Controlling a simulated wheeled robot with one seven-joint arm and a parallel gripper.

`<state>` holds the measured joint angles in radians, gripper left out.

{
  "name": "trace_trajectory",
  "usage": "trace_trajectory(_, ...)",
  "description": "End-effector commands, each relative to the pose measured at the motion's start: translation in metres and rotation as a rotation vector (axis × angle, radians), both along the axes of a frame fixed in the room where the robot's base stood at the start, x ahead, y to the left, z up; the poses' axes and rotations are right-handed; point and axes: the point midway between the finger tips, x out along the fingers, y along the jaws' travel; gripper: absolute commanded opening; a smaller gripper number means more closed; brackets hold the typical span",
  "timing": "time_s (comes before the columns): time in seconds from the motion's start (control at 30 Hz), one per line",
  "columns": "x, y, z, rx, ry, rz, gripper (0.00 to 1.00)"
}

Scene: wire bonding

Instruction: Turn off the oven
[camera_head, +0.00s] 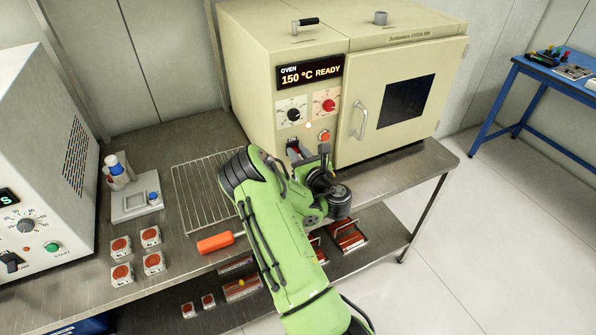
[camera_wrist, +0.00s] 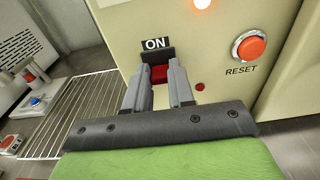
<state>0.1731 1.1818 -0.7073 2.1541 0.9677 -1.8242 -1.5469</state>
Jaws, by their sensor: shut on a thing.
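The cream oven (camera_head: 300,60) stands on the steel bench with its door shut. Its display (camera_head: 311,71) reads "OVEN 150 °C READY". In the wrist view, a red and dark switch (camera_wrist: 158,74) sits on the oven's front panel under a label reading "ON" (camera_wrist: 155,44). My gripper (camera_wrist: 159,78) is at the switch, with one finger on each side of it, shut on it. In the head view, my gripper is at the lower front of the oven and my green arm partly hides it.
A red RESET button (camera_wrist: 250,46) is right of the switch, and a lit lamp (camera_wrist: 202,3) is above. A wire rack (camera_head: 190,190) lies left of my arm. An orange-handled tool (camera_head: 215,242) and several red-topped pieces (camera_head: 121,246) lie on the bench.

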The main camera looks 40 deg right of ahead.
Motion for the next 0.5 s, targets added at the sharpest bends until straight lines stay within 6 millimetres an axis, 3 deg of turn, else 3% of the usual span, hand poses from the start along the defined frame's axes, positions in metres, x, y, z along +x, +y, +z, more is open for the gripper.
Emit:
trace_trajectory(0.03, -0.0005, -0.0003, -0.0138, -0.009, -0.029, -0.001, 0.00)
trace_trajectory(0.5, -0.0016, -0.0003, -0.0203, -0.077, -0.272, -0.002, 0.00)
